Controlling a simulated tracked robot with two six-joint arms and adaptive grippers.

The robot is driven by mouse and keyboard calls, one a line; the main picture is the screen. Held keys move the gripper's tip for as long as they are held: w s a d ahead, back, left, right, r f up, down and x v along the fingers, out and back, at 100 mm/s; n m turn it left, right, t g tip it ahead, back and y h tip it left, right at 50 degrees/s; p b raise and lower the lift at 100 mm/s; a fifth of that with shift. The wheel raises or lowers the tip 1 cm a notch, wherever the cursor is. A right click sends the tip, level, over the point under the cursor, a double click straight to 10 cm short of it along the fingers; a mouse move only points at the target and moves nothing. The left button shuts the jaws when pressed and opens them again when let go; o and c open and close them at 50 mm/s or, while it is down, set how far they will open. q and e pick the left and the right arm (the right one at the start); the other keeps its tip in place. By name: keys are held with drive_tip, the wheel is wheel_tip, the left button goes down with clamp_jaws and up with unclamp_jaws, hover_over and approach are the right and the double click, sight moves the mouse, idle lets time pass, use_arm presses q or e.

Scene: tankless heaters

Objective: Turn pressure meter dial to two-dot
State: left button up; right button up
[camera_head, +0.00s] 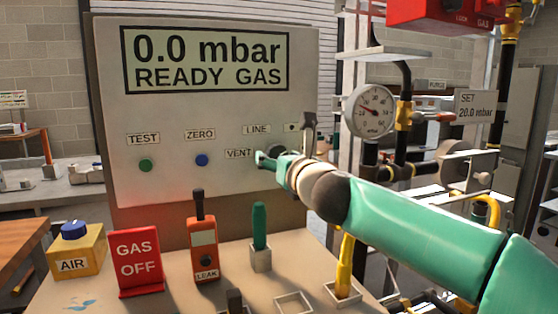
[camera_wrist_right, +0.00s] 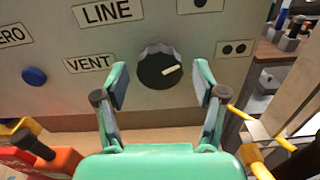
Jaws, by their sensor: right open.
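The panel (camera_head: 215,110) reads "0.0 mbar READY GAS". In the right wrist view its black dial (camera_wrist_right: 156,62) has a white pointer that points right and slightly up. The two-dot label (camera_wrist_right: 235,48) is to the right of the dial, the LINE label (camera_wrist_right: 108,11) at upper left and the VENT label (camera_wrist_right: 88,63) at left. My right gripper (camera_wrist_right: 161,72) is open, with one finger on each side of the dial; I cannot tell whether they touch it. My left gripper is not in view.
A round gauge (camera_head: 369,110) and pipes stand right of the panel. On the bench below are a GAS OFF sign (camera_head: 138,262), an orange LEAK device (camera_head: 203,248), a green-handled tool (camera_head: 259,228) and a yellow AIR block (camera_head: 74,252). A blue button (camera_wrist_right: 34,77) is left of the dial.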

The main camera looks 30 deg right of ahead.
drive_tip(key=shift+s+r, duration=0.1)
drive_tip(key=v, duration=1.1)
drive_tip(key=shift+s, duration=0.35)
drive_tip(key=shift+a, duration=0.1)
